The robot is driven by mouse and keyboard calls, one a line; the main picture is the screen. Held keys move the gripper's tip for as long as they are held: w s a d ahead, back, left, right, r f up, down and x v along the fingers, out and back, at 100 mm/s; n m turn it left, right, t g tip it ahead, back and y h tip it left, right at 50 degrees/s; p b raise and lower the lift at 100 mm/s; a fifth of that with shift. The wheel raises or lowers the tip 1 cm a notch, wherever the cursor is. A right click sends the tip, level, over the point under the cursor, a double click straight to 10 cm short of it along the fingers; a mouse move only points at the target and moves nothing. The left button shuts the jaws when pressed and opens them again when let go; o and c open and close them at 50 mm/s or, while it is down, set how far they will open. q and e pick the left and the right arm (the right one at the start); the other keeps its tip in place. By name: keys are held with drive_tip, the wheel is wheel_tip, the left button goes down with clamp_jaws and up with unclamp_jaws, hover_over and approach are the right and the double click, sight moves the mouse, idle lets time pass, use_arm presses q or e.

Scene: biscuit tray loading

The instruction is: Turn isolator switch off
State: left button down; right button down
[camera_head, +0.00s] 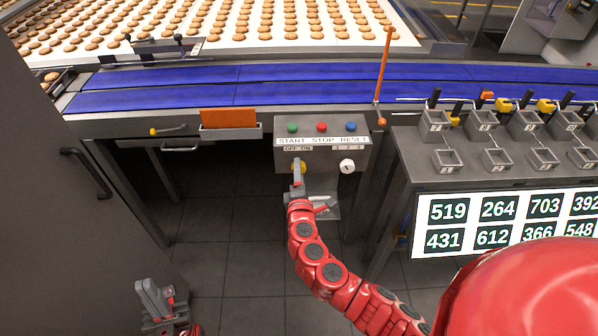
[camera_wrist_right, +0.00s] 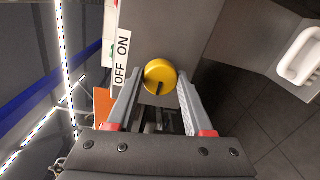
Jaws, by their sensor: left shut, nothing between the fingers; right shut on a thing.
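The isolator switch is a round yellow knob (camera_head: 303,167) on the front of the grey control box (camera_head: 281,183), under the OFF/ON label (camera_head: 298,148). In the right wrist view the knob (camera_wrist_right: 160,75) has a dark mark on its lower edge, beside the same label (camera_wrist_right: 122,60). My right gripper (camera_head: 297,164) is shut on the knob, one finger at each side; in the wrist view the fingertips (camera_wrist_right: 161,82) meet its edges. My left gripper (camera_head: 153,290) is shut and empty, low at the left, well away from the box.
Green, red and blue buttons (camera_head: 322,127) sit above the knob. A white selector (camera_head: 347,166) is to its right. An orange card (camera_head: 229,118) stands left of the box. Blue conveyors (camera_head: 210,96) run behind. A grey cabinet (camera_head: 60,200) stands at the left; floor below is clear.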

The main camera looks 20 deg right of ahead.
drive_tip(key=shift+f, duration=0.15)
drive_tip(key=shift+c, duration=1.5)
unclamp_jaws()
drive_tip(key=shift+s, duration=0.1)
drive_tip(key=b+v, duration=0.3)
drive_tip(key=v, duration=1.4)
drive_tip(key=shift+s, duration=0.15)
drive_tip(key=shift+a, duration=0.1)
